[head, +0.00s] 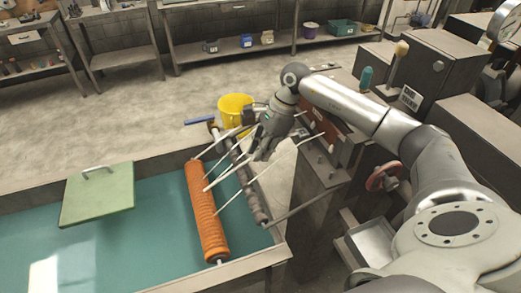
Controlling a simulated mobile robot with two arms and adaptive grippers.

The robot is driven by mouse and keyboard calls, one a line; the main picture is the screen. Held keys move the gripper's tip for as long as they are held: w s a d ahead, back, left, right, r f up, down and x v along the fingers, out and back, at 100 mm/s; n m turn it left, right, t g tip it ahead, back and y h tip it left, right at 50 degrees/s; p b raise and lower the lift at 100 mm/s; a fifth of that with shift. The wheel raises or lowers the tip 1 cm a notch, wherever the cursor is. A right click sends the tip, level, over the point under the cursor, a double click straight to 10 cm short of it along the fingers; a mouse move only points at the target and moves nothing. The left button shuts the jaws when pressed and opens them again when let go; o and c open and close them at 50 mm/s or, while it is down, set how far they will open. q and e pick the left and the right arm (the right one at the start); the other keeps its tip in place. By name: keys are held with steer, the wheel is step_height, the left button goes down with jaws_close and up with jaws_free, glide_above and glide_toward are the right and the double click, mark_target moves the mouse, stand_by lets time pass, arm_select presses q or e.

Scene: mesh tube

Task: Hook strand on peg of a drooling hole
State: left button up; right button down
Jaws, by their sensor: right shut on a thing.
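My right gripper (262,150) reaches in from the right over the white strands and points down. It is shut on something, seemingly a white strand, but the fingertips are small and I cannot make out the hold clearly. Several thin white strands (285,151) slant from the right down toward an orange ribbed roller (206,212). Some of their lower ends reach the roller. A grey bar (251,194) runs beside the roller, under the strands. I cannot pick out single pegs or holes; part of the machine face is behind my gripper. My left gripper is not in view.
The roller lies over a teal-bottomed trough (135,255) with a green handled lid (98,194) at left. A yellow bucket (235,106) stands on the floor behind. A dark machine block (435,75) with a lever and a red handwheel (383,176) stands close to my right arm.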

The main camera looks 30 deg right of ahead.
steer(key=shift+s+a+f, duration=0.15)
steer(key=shift+a+f, duration=0.05)
steer(key=shift+f, duration=0.1)
steer(key=c, duration=1.3)
jaws_free()
steer(key=shift+b, duration=0.3)
steer(key=v, duration=0.8)
steer(key=shift+r, duration=0.3)
steer(key=shift+d, duration=0.15)
